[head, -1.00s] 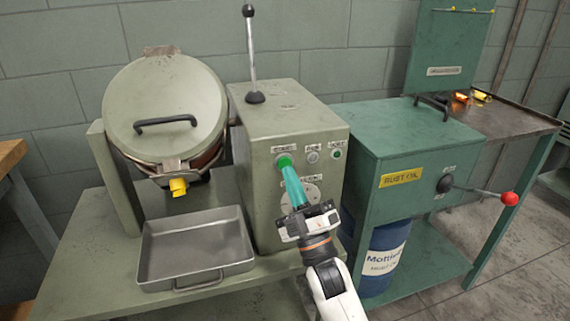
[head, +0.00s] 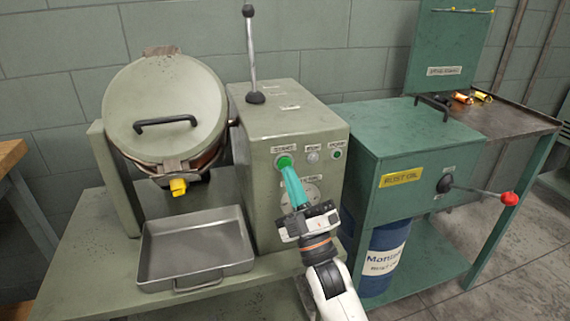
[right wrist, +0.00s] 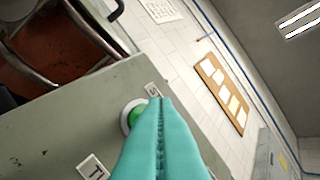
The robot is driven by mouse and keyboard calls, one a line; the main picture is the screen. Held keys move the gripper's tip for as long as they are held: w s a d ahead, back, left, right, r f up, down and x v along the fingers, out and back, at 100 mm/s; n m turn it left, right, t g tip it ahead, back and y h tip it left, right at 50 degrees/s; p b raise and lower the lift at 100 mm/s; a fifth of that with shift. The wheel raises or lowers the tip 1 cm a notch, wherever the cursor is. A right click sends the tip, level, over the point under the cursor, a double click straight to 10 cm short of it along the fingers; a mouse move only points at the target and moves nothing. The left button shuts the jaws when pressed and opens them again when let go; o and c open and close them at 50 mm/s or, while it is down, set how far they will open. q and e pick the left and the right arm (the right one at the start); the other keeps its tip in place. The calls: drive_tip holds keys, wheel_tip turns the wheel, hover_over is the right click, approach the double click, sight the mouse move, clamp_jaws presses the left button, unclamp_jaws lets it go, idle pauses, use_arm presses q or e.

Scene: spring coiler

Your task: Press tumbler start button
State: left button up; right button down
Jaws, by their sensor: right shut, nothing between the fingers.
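The tumbler (head: 168,108) is a drum with a round grey-green lid and a black handle, left of its control box (head: 290,120). The green start button (head: 283,161) is at the upper left of the box's front face, under a label. My right gripper (head: 288,171) is shut and empty, its teal fingertips right at the button's lower edge. In the right wrist view the teal fingers (right wrist: 158,125) partly cover the green button (right wrist: 132,115) in its pale ring; whether they touch it I cannot tell. My left gripper is not in view.
A grey button (head: 312,157) and another green one (head: 337,154) sit to the right on the same face. A lever (head: 251,50) stands on the box top. A metal tray (head: 195,245) lies below the drum. The green rust oil cabinet (head: 400,155) stands at the right.

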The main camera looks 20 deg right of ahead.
drive_tip(key=shift+w, duration=0.15)
idle(0.4)
drive_tip(key=shift+w, duration=0.3)
